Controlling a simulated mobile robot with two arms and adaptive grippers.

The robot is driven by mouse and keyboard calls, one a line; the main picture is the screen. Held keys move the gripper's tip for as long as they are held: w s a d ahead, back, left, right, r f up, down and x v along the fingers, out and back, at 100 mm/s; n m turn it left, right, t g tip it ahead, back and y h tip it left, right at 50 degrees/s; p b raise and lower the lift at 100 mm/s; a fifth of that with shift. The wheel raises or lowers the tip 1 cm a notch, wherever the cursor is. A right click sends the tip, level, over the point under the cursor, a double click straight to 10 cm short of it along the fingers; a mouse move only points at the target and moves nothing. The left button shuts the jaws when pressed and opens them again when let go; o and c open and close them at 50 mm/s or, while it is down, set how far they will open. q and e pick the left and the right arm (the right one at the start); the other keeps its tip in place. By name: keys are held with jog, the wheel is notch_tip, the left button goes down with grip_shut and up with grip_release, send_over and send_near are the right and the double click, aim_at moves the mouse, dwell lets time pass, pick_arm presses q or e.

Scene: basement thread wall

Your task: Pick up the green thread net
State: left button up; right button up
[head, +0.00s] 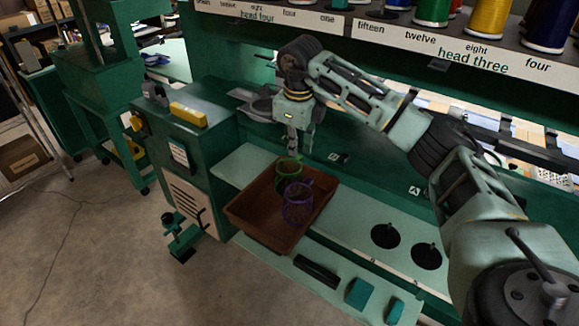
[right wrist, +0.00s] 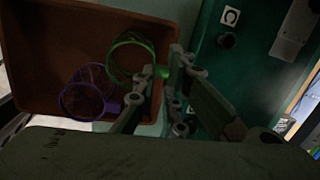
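The green thread net (head: 289,174) is a ring-shaped net in the brown tray (head: 240,214), behind the purple net (head: 298,203). My right gripper (head: 294,143) points down just above the green net. In the right wrist view, the green net (right wrist: 116,76) shows as a green loop with a short green tab toward the fingertips. The right gripper's fingers (right wrist: 161,74) are apart, and the tab shows between or just beyond their tips; I cannot tell whether they touch it. The purple net (right wrist: 82,100) lies left of the fingers. My left gripper is not in view.
The tray stands on a pale green ledge (head: 245,165) beside a green cabinet (head: 215,145). A yellow block (head: 188,114) lies on the cabinet. Dark round holes (head: 385,236) are in the ledge to the right. Thread spools (head: 487,18) stand on the shelf above.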

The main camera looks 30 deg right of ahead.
aim_at(295, 168)
jog(key=f, duration=0.2)
jog(key=f+p, duration=0.1)
jog(key=shift+s+a+f, duration=0.2)
jog(key=shift+s+a, duration=0.05)
jog(key=shift+s, duration=0.15)
jog(key=f, duration=0.1)
jog(key=w+f, duration=0.1)
jog(key=shift+d+f+p, duration=0.2)
jog(key=shift+f+p, duration=0.1)
jog(key=shift+d+f, duration=0.1)
jog(key=shift+f, duration=0.2)
jog(key=shift+r, duration=0.1)
jog(key=shift+c, duration=0.3)
grip_shut()
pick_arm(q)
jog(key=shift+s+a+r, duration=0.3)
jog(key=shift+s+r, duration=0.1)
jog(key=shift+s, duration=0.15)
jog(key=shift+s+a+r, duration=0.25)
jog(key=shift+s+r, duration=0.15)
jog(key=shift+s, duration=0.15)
pick_arm(e)
jog(key=shift+r, duration=0.1)
